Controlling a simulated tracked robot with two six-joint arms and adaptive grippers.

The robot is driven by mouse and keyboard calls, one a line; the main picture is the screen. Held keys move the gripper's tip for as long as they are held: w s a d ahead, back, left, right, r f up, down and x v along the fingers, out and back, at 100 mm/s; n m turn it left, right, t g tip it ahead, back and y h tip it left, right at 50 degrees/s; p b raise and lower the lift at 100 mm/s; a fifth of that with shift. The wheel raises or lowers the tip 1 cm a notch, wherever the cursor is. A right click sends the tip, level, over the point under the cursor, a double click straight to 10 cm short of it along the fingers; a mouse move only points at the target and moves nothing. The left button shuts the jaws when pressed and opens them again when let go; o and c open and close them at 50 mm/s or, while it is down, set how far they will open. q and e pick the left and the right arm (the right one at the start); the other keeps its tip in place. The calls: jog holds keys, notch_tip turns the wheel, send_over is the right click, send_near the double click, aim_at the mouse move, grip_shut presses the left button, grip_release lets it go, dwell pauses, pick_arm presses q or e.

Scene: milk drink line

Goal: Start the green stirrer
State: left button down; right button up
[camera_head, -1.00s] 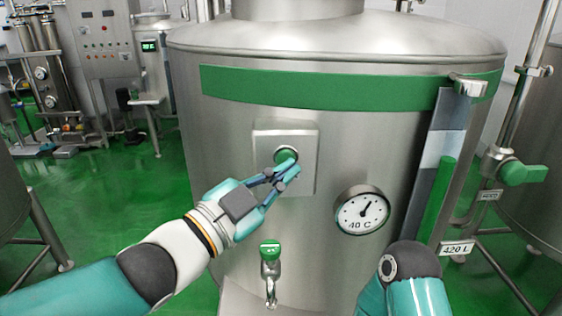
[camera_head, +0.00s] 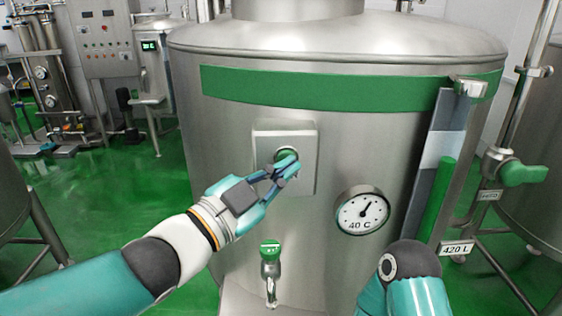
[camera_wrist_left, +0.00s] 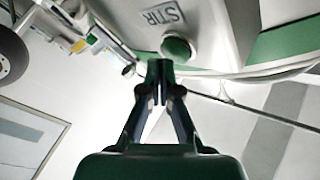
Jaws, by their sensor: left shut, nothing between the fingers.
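The round green stirrer button (camera_head: 284,154) sits on a grey square plate (camera_head: 268,135) on the front of the steel tank (camera_head: 228,140). My left gripper (camera_head: 294,167) is shut and empty, its fingertips right at the button and covering its lower right part. In the left wrist view, the green button (camera_wrist_left: 177,47) shows just beyond the closed fingertips (camera_wrist_left: 160,66), beside a label reading STIR (camera_wrist_left: 163,14). I cannot tell whether the tips touch or press the button. Of my right arm only a link shows; its gripper is out of view.
A dial gauge marked 40 C (camera_head: 362,211) is to the right of the plate. A green-topped tap (camera_head: 270,250) is below. A level gauge with a green column (camera_head: 435,205) and a green valve handle (camera_head: 524,173) are farther right.

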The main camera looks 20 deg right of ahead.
pick_arm(q)
jog(key=shift+w+d, duration=0.1)
jog(key=shift+w, duration=0.25)
jog(key=shift+s, duration=0.1)
dwell(0.3)
jog(key=shift+s+a+b, duration=0.25)
jog(key=shift+s+b, duration=0.25)
jog(key=shift+s, duration=0.35)
jog(key=s+b, duration=0.1)
jog(key=s, duration=0.1)
jog(key=s+a+b, duration=0.1)
jog(key=s, duration=0.2)
jog(key=shift+s+a+b, duration=0.35)
jog(key=shift+b, duration=0.05)
